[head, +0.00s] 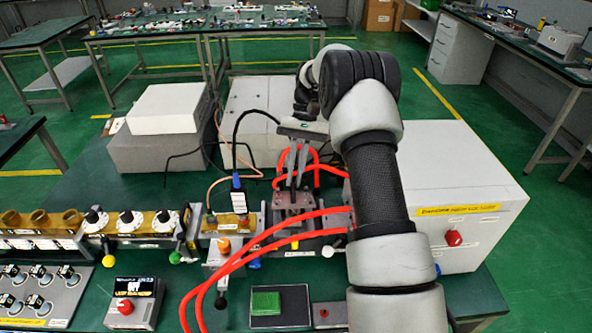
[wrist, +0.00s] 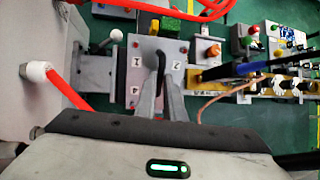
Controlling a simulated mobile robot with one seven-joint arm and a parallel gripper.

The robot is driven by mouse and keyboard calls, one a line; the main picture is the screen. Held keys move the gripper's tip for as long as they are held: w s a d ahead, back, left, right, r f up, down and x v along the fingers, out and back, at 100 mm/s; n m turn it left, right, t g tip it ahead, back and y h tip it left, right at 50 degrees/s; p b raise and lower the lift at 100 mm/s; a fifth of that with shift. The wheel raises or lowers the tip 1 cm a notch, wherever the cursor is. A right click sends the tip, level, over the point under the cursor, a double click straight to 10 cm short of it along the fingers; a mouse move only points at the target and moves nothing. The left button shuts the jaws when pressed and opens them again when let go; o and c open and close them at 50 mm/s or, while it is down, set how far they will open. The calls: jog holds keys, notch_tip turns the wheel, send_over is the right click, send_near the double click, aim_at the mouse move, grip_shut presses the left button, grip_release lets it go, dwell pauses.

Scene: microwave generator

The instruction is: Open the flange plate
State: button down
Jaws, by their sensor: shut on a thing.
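The flange plate (wrist: 140,88) is a grey plate with numbered labels, seen from above in the wrist view. In the head view, the flange area (head: 292,200) is partly hidden by my gripper and red hoses. My gripper (wrist: 160,82) is over the plate, its fingers close together around a dark handle (wrist: 160,58) that rises from the plate. In the head view, my gripper (head: 296,182) points down at the flange, below my wrist. The fingertips' exact contact is hard to see, and I cannot tell whether the plate is shifted.
Red hoses (head: 262,243) loop beside and in front of the flange. A large white cabinet (head: 460,175) stands to the right, partly behind my arm. A row of knobs (head: 128,218) lies to the left. A green block (head: 266,302) sits near the front edge.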

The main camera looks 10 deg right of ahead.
dwell(0.4)
jog(key=c, duration=1.8)
grip_release()
jog(key=shift+c, duration=0.2)
jog(key=shift+w, duration=0.1)
jog(key=v, duration=0.7)
jog(key=shift+r, duration=0.25)
jog(key=shift+d, duration=0.1)
